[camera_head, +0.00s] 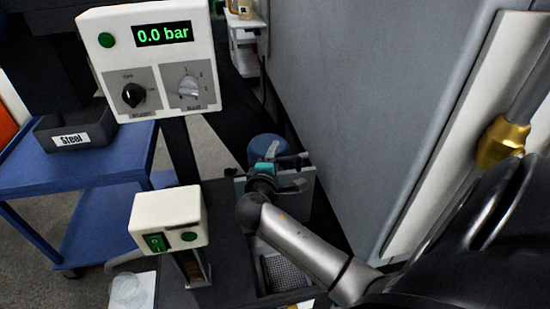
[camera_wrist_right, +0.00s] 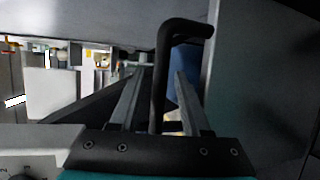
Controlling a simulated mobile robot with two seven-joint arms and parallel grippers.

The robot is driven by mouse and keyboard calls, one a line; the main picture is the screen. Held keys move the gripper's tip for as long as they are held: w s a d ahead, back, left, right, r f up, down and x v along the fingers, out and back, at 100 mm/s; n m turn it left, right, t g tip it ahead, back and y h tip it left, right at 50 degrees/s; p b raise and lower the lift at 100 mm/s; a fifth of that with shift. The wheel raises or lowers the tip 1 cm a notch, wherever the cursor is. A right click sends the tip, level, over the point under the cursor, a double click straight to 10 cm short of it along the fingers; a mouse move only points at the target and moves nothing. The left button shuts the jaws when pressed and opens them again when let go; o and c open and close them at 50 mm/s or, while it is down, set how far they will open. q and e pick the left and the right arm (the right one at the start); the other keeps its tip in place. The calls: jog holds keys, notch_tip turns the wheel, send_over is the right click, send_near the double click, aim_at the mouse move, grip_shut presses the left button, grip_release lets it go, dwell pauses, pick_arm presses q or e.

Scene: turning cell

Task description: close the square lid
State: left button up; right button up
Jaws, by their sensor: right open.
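The square lid (camera_head: 307,196) appears as a light grey plate standing raised behind my right gripper, which covers much of it. Below it a square opening with a perforated metal basket (camera_head: 284,273) shows. My right gripper (camera_head: 286,171), with a teal part, is at the lid. In the right wrist view its two fingers (camera_wrist_right: 160,88) are apart, and a black bent bar handle (camera_wrist_right: 161,75) passes between them. The handle's upper end reaches toward a grey panel (camera_wrist_right: 262,75), which may be the lid. Contact with the fingers cannot be told. My left gripper is not in view.
A pressure panel (camera_head: 146,60) reads 0.0 bar on a post left of the lid. A smaller switch box (camera_head: 168,219) stands below it. A large grey wall (camera_head: 370,90) rises close on the right. A blue cart (camera_head: 100,176) with a "Steel" bin (camera_head: 75,135) stands left.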

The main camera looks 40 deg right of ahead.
jog(key=shift+w+d, duration=0.1)
jog(key=shift+d, duration=0.05)
grip_shut()
dwell(0.4)
dwell(1.0)
